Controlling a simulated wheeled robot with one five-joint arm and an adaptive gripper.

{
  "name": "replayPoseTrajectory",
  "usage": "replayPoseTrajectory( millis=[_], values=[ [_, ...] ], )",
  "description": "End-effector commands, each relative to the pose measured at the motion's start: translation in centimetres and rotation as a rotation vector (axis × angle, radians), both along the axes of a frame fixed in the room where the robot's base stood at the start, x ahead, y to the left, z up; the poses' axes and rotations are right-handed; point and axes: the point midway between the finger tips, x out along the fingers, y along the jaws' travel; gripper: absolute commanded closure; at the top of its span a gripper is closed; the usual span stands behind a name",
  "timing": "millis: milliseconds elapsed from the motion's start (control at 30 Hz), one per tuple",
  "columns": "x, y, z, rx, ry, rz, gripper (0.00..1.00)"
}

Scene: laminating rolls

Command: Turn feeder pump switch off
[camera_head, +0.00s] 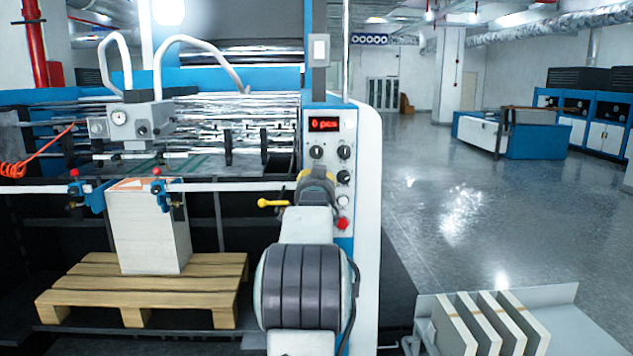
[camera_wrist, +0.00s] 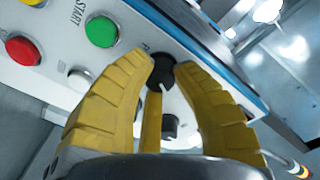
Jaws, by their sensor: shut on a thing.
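The control panel (camera_head: 327,112) with a lit red display stands on the blue and white machine in the head view. My gripper (camera_head: 316,177) is in front of its left side and hides part of it. In the wrist view, the yellow fingers of my gripper (camera_wrist: 163,74) are shut on a black rotary knob (camera_wrist: 162,68), one finger on each side. A white pointer mark shows on the knob. A label beside it is mostly hidden, so I cannot read whether this is the feeder pump switch. A second black knob (camera_wrist: 170,128) sits between the fingers, farther off.
A green button (camera_wrist: 102,31) marked START and a red button (camera_wrist: 22,50) sit close to the fingers. A yellow lever (camera_head: 272,203) projects left of my gripper. A pallet (camera_head: 95,292) with a paper stack (camera_head: 155,235) stands left.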

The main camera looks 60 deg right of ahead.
Motion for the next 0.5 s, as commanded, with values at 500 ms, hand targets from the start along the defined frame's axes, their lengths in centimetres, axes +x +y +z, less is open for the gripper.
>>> replayPoseTrajectory(
  millis=[500],
  values=[
    [0.10, 0.07, -0.53, -0.167, 0.248, -0.002, 1.00]
  ],
)
